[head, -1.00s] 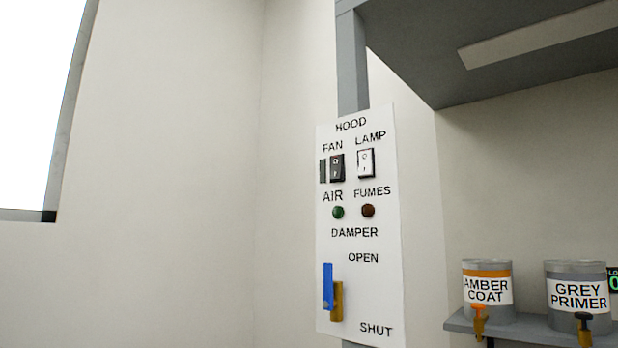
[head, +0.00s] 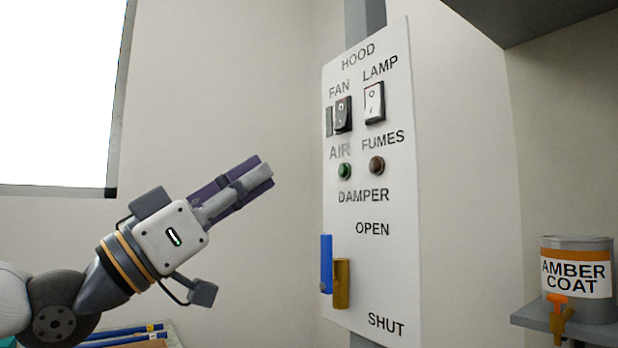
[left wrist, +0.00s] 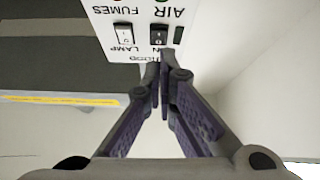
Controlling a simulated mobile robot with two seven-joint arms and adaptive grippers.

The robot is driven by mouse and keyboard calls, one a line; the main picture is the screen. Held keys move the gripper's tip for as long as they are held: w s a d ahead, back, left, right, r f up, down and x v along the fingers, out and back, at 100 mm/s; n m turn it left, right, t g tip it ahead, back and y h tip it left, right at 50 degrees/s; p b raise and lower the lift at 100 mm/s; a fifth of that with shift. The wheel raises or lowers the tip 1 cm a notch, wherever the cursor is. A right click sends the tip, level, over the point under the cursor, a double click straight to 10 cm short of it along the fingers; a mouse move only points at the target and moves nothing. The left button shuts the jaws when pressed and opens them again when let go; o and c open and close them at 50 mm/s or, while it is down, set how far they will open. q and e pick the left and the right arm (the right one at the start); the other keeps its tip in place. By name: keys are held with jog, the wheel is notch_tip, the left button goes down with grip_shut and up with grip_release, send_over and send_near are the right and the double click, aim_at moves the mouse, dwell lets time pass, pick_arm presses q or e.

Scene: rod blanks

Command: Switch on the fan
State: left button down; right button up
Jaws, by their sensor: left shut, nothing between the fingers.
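The fan switch (head: 343,114) is a black rocker under the word FAN on the white hood panel (head: 350,215). It also shows in the left wrist view (left wrist: 158,34), where the panel is upside down. My left gripper (head: 264,170) is shut and empty. In the head view it points up and right toward the panel, left of it. In the left wrist view its fingertips (left wrist: 162,58) appear just below the fan switch, over the panel's edge; I cannot tell the gap. My right gripper is in neither view.
A white lamp switch (head: 374,102) sits right beside the fan switch. Below are a green AIR light (head: 345,171), a dark FUMES light (head: 376,165), and the damper's blue (head: 326,264) and ochre (head: 341,283) parts. An amber coat can (head: 577,280) stands on a shelf at right.

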pick_arm(q)
jog(key=r, duration=0.1)
jog(key=s+a+r, duration=0.1)
jog(key=r+m, duration=0.1)
jog(key=shift+s+a+h, duration=0.15)
jog(key=shift+s+h, duration=0.1)
jog(key=shift+h, duration=0.15)
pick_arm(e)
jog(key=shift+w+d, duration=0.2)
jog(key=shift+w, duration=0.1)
pick_arm(q)
send_near(343, 107)
notch_tip(343, 107, up, 4)
jog(key=w+d, duration=0.1)
jog(key=w+d+f, duration=0.1)
jog(key=shift+d+p, duration=0.3)
jog(key=shift+w+d, duration=0.2)
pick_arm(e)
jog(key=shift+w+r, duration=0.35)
